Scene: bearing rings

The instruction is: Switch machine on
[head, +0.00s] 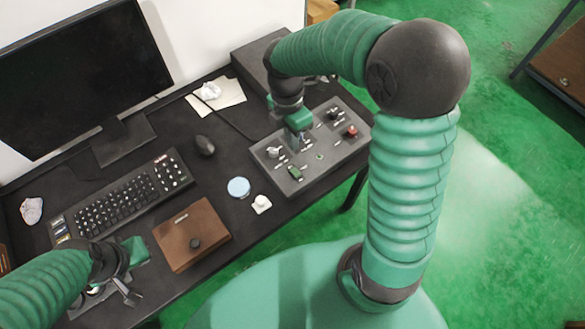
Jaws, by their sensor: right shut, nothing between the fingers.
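The machine's grey control panel (330,158) lies on the dark desk, right of centre. It carries a red button (351,131) at its right, a dark knob (333,114) at the back, a pale-marked knob (273,152) at the left and a small green switch (295,173) near the front. My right gripper (301,136) is shut and empty, pointing down over the panel's middle. Whether it touches the panel I cannot tell, and it hides part of the surface. My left gripper (126,290) is low at the left, by the desk's front edge; its jaw state is unclear.
A monitor (80,75), keyboard (128,203) and mouse (204,145) stand left of the panel. A brown box (190,225), a blue-topped round item (238,187) and a small white item (261,204) lie in front. A dark box (250,65) stands behind the panel.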

